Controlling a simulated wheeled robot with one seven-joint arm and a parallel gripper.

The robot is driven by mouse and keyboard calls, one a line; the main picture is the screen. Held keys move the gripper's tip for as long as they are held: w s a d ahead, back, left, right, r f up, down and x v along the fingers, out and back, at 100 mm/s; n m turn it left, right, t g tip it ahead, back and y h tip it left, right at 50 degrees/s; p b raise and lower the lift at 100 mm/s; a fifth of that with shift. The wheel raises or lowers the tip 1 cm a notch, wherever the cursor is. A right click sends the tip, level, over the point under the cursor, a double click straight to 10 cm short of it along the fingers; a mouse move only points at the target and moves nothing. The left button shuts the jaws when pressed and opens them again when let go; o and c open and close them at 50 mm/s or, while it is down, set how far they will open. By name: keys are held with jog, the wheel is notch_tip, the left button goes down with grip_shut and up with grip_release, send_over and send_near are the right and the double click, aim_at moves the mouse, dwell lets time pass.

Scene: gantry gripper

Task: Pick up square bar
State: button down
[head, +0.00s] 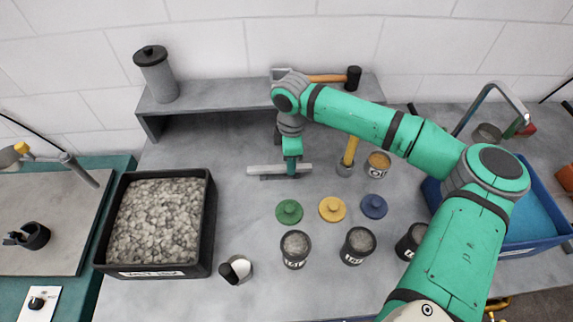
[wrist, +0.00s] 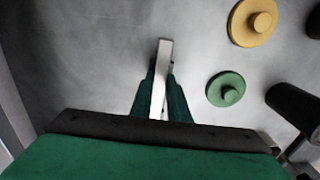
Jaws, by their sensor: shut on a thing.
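The square bar (head: 265,170) is a light grey bar lying sideways across my gripper in the head view. It also shows in the wrist view (wrist: 162,75), standing out between the green fingers. My gripper (head: 291,170) is shut on the bar near its middle. In the wrist view the fingers (wrist: 160,95) sit on both sides of the bar. A dark shadow lies under the bar in the head view. I cannot tell whether the bar touches the table or is slightly above it.
Green (head: 289,211), yellow (head: 333,209) and blue (head: 374,206) lids lie in front of the gripper, with grey-filled cups (head: 295,249) nearer. A black tray of gravel (head: 205,225) stands left. A shelf (head: 220,97) runs behind. A yellow-handled tool (head: 350,152) stands close right.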

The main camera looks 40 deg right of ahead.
jog(key=shift+r, duration=0.6)
jog(key=s+a+r, duration=0.7)
jog(key=s+r, duration=0.4)
jog(key=shift+s+a+r, duration=0.35)
jog(key=shift+w, duration=0.1)
